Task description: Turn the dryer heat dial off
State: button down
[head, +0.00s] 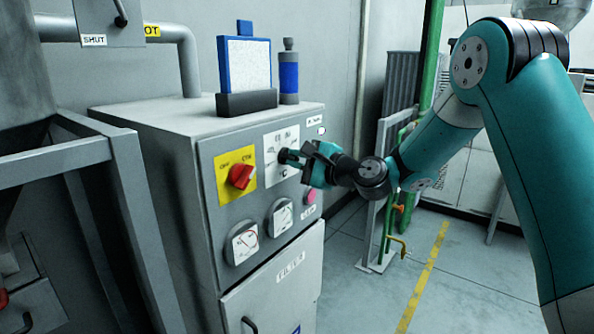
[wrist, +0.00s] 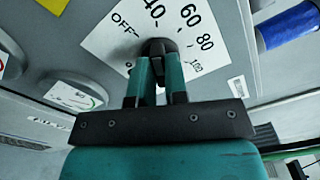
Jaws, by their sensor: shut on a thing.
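The heat dial is a dark knob (head: 287,156) on a white scale plate (head: 282,141) on the front of the grey cabinet. In the wrist view the plate (wrist: 118,44) reads OFF, 40, 60, 80 and 100 around the knob (wrist: 158,46). My gripper (head: 297,157) reaches it from the right. Its two teal fingers (wrist: 157,64) are shut on the knob, one on each side. The fingers cover part of the knob and plate, and I cannot tell which mark the knob points to.
A red rotary switch (head: 241,176) on a yellow plate sits left of the dial. Gauges (head: 242,244) and a pink button (head: 310,196) are below. A blue-framed board (head: 246,63) and a blue bottle (head: 289,77) stand on the cabinet top.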

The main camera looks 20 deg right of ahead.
jog(key=shift+f+n+b, duration=0.15)
jog(key=shift+n+b, duration=1.55)
jog(key=shift+n, duration=0.1)
jog(key=shift+f+n+b, duration=0.1)
jog(key=shift+n+b, duration=1.6)
jog(key=shift+n, duration=0.1)
jog(key=c, duration=1.1)
grip_release()
jog(key=shift+c, duration=0.2)
jog(key=shift+r, duration=0.1)
jog(key=b+v, duration=0.4)
jog(key=v, duration=1.3)
jog(key=shift+s, duration=0.25)
